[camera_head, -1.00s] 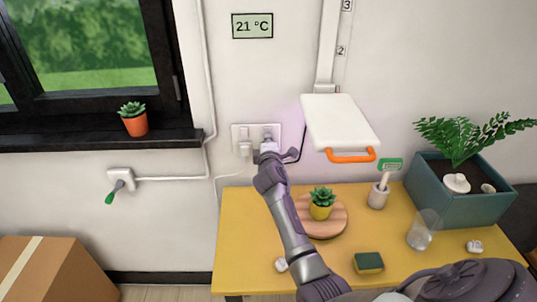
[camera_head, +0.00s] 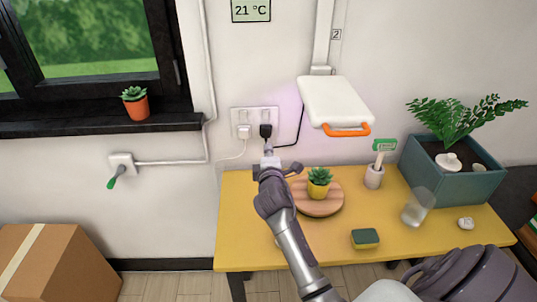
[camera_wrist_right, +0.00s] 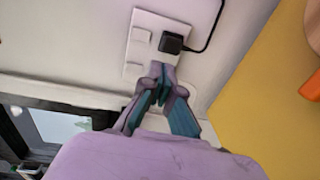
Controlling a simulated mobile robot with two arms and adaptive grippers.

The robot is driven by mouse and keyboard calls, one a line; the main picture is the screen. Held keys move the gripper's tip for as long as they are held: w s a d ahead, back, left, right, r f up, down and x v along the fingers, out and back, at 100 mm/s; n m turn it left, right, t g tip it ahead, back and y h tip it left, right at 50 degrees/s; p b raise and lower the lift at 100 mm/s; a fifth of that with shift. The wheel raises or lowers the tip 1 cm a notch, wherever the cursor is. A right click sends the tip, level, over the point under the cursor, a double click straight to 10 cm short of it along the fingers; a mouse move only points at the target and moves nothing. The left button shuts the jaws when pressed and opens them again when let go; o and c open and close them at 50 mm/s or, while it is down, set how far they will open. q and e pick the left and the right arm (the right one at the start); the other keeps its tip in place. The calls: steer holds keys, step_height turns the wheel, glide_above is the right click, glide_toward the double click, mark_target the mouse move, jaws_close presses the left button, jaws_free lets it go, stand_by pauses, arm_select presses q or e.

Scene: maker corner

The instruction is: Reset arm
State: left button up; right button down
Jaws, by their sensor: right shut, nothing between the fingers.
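My right gripper (camera_head: 270,162) is shut and empty, just below and in front of the wall socket plate (camera_head: 254,110). A black plug (camera_head: 265,131) sits in the right part of the plate, with a black cord running up to the right. A white plug (camera_head: 243,131) sits in the left part. The right wrist view shows the closed fingers (camera_wrist_right: 162,78) a little short of the black plug (camera_wrist_right: 172,43), seemingly apart from it. My left gripper is in no view.
The yellow table (camera_head: 240,225) bears a round wooden board (camera_head: 318,208) with a succulent (camera_head: 319,183), a sponge (camera_head: 365,239), a glass (camera_head: 418,206) and a planter (camera_head: 452,184). A box (camera_head: 55,262) stands at left.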

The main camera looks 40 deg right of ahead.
steer(key=shift+s+f, duration=0.1)
steer(key=shift+f, duration=0.05)
steer(key=shift+s, duration=0.1)
stand_by(0.4)
steer(key=s+a+f+m+g+y, duration=0.35)
steer(key=s+a+f+m, duration=0.2)
steer(key=s+f, duration=0.6)
steer(key=s+a+f+m+g+y, duration=0.2)
steer(key=s+a+g+y, duration=0.15)
steer(key=s+a, duration=0.6)
steer(key=s+a+f+m+g+y, duration=0.2)
steer(key=s+a+g, duration=0.2)
steer(key=s, duration=1)
step_height(320, 180, down, 28)
steer(key=s+g, duration=0.2)
steer(key=s+d+f, duration=0.3)
steer(key=s+f, duration=1)
steer(key=s, duration=0.2)
steer(key=shift+s+d+g, duration=0.25)
steer(key=shift+d+g, duration=0.05)
